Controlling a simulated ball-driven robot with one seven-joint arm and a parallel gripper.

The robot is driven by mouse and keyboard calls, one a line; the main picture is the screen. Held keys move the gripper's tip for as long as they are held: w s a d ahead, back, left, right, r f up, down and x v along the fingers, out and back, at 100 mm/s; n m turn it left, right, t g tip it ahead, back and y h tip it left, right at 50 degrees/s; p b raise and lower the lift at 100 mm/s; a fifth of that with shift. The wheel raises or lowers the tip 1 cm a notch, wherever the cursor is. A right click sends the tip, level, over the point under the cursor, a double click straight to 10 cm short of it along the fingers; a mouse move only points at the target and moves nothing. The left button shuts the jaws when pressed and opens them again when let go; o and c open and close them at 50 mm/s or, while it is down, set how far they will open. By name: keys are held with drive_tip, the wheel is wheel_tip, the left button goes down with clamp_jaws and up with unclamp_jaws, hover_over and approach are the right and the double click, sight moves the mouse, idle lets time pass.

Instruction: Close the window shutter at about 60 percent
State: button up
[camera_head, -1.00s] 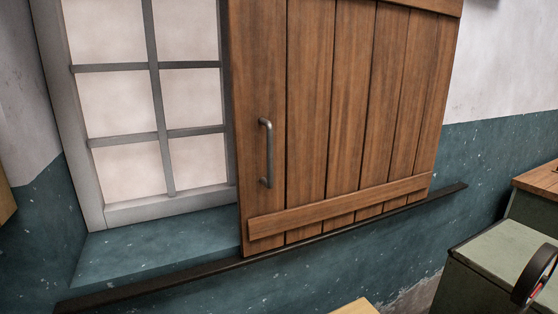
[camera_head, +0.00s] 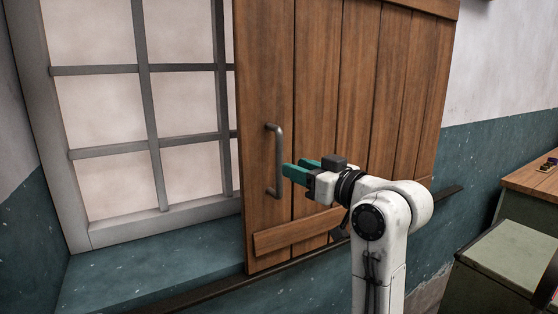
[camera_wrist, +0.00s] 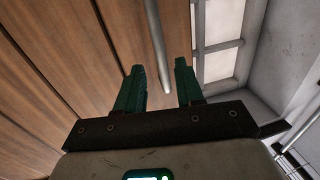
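The wooden plank shutter (camera_head: 315,100) hangs on a dark rail and covers the right part of the window (camera_head: 100,110), whose left panes are bare. Its grey metal handle (camera_head: 276,160) stands upright near the shutter's left edge. My gripper (camera_head: 296,168) is just right of the handle's lower part, its green fingers pointing left. In the wrist view my gripper (camera_wrist: 160,82) is open, and the handle (camera_wrist: 155,45) runs down toward the gap between the fingers. I cannot tell whether the handle's lower end is between them or still ahead. The shutter (camera_wrist: 70,60) fills the left there.
The dark lower rail (camera_head: 215,288) runs along the wall under the shutter. A teal sill (camera_head: 150,265) lies below the window. A green cabinet (camera_head: 505,265) and a wooden-topped bench (camera_head: 535,180) stand at the right.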

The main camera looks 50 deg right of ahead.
drive_tip(key=p, duration=0.1)
hover_over(279, 191)
drive_tip(key=shift+w+d, duration=0.3)
drive_tip(key=shift+d, duration=0.05)
drive_tip(key=shift+c, duration=0.3)
clamp_jaws()
